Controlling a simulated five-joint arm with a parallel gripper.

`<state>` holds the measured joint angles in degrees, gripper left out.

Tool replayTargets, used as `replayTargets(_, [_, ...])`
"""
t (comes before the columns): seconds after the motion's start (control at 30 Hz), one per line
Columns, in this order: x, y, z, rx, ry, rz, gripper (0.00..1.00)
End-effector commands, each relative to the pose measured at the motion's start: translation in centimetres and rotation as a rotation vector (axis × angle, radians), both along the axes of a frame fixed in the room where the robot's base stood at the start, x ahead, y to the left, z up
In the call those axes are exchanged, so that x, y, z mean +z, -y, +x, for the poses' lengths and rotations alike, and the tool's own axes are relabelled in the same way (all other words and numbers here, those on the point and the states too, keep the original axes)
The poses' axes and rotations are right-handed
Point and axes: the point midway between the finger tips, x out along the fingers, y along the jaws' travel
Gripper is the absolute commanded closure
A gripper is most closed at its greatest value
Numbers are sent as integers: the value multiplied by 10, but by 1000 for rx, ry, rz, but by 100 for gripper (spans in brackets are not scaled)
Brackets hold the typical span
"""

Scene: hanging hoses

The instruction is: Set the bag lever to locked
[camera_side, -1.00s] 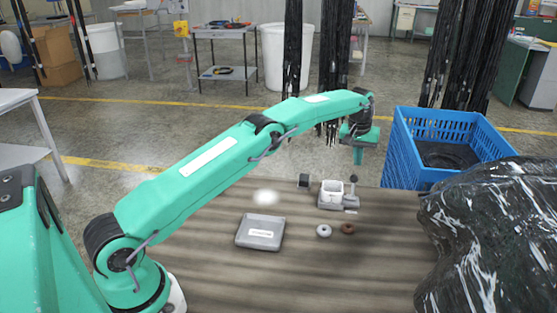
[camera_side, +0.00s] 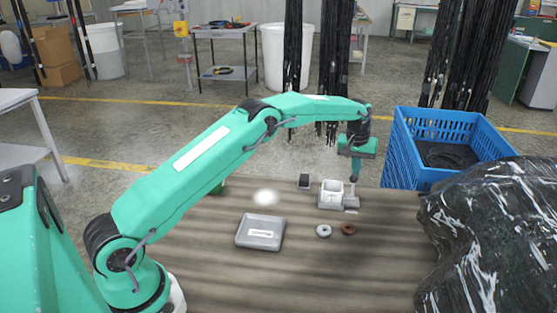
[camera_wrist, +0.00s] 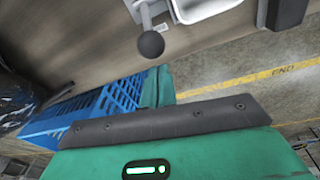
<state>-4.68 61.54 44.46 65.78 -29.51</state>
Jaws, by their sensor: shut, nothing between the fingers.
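The bag lever (camera_side: 352,190) is a short grey stem with a dark ball knob. It stands about upright at the right end of a small grey fixture with a white open-topped box (camera_side: 332,190). In the wrist view, the ball knob (camera_wrist: 150,44) is at the top middle, with its pale stem above it. My gripper (camera_side: 355,175) is shut and empty, pointing down with its tips right at the knob in the side view. I cannot tell whether they touch. In the wrist view, the green finger (camera_wrist: 155,88) is below the knob, with a gap in the picture.
A grey flat case (camera_side: 261,232), a pale ring (camera_side: 323,231), a brown ring (camera_side: 348,229) and a small dark block (camera_side: 304,181) lie on the table. A blue crate (camera_side: 405,165) stands behind right. A black wrapped bundle (camera_side: 485,240) fills the right side.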

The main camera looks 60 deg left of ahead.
Motion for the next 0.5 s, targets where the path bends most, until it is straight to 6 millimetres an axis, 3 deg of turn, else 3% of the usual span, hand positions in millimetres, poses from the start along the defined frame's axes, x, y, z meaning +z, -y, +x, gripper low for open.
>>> replayTargets(0.5, [2,6,-10,-1,0,-1,100])
